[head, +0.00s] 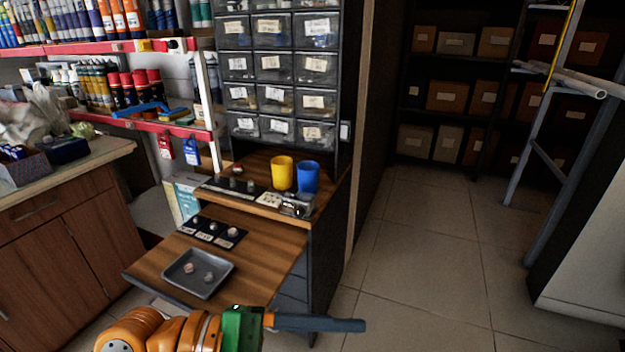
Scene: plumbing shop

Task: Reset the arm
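My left arm (165,332), orange with a green section, comes in along the bottom edge from the left. At its end my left gripper (345,325) shows as a long dark grey shape pointing right, in front of and below the wooden pull-out shelf. I see it from the side, so I cannot tell whether its fingers are apart, and no held object can be made out. My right gripper is not in view.
A grey tray (172,277) with small parts lies on the pull-out shelf (262,262). Yellow (282,172) and blue (308,177) cups stand on the upper counter. Drawers (272,62) rise behind. A ladder-like frame (550,130) stands right. The tiled floor (420,240) between is clear.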

